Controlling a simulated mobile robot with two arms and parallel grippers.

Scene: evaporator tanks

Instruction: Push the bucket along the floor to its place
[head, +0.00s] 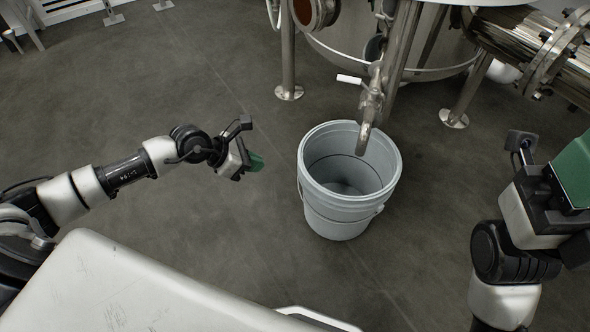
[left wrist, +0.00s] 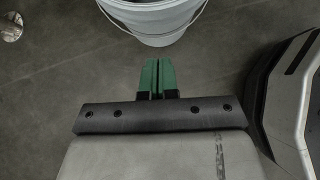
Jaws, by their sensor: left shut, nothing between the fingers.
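A light grey bucket (head: 345,215) stands upright and open on the floor, near the middle of the head view. It looks empty, and a metal spout (head: 366,130) hangs over its far rim. My left gripper (head: 257,162) is left of the bucket, apart from it, shut and empty.
A steel tank (head: 400,45) on legs stands behind the bucket. One leg foot (head: 289,92) is behind left of it and another (head: 454,118) behind right. A flanged pipe (head: 525,45) is at the upper right. The floor (head: 150,85) on the left is clear.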

